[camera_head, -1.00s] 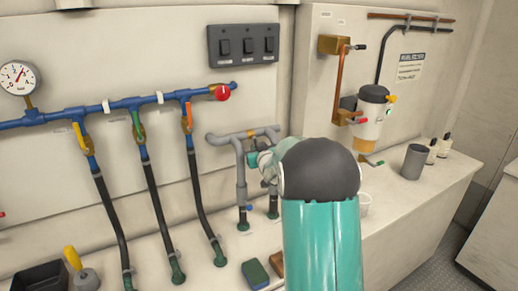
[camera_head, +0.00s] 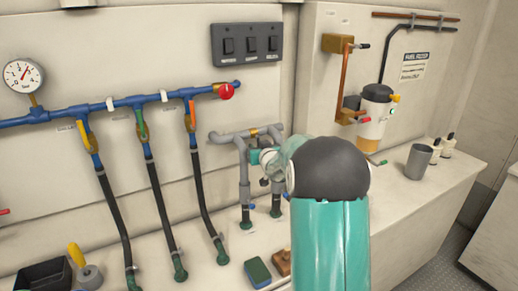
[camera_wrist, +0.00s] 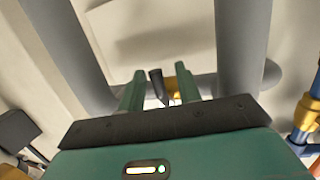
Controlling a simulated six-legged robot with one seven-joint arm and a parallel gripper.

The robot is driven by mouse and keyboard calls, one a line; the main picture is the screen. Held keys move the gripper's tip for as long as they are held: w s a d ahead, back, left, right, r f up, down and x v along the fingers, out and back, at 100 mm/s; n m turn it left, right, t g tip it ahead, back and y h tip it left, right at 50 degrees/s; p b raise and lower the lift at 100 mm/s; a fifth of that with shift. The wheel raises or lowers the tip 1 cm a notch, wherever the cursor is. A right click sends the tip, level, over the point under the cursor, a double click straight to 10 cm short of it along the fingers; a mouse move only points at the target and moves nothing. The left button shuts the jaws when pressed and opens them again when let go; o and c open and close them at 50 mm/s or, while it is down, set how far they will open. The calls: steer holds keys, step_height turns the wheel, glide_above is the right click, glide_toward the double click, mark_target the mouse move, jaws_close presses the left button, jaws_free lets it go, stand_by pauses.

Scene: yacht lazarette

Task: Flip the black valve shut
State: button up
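In the wrist view the black valve handle (camera_wrist: 156,82) stands beside a brass valve body (camera_wrist: 182,84) on the crosspiece between two grey pipes. My gripper (camera_wrist: 160,76) is open, its two teal fingers on either side of the handle in the picture. I cannot tell if either finger touches it. In the head view my gripper (camera_head: 257,157) is at the grey pipe loop (camera_head: 243,170), just below brass fittings (camera_head: 262,131) on its top. The black handle cannot be made out there, and my arm covers the area to the right.
A blue manifold (camera_head: 130,102) with yellow, green and orange handles and black hoses lies left of the grey pipes. A sponge (camera_head: 257,273) and a brown block (camera_head: 283,262) lie on the counter. A grey cup (camera_head: 419,161) stands right of my arm.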

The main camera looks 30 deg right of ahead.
steer(key=v, duration=1.3)
steer(key=shift+s, duration=0.4)
steer(key=shift+a+r, duration=0.1)
steer(key=shift+a, duration=0.05)
steer(key=s+a+r+g, duration=0.35)
steer(key=s+a, duration=0.45)
steer(key=a, duration=0.4)
steer(key=s+a+f+n+g+y, duration=0.1)
steer(key=s+a+g+y, duration=0.1)
steer(key=s+a, duration=0.5)
steer(key=s+a+f+n+g+y, duration=0.1)
steer(key=s+a+g, duration=0.3)
steer(key=s, duration=0.9)
steer(key=a+f+n, duration=0.1)
steer(key=a, duration=0.2)
steer(key=shift+a+f+y, duration=0.3)
steer(key=shift+a+y, duration=0.1)
steer(key=shift+g, duration=0.25)
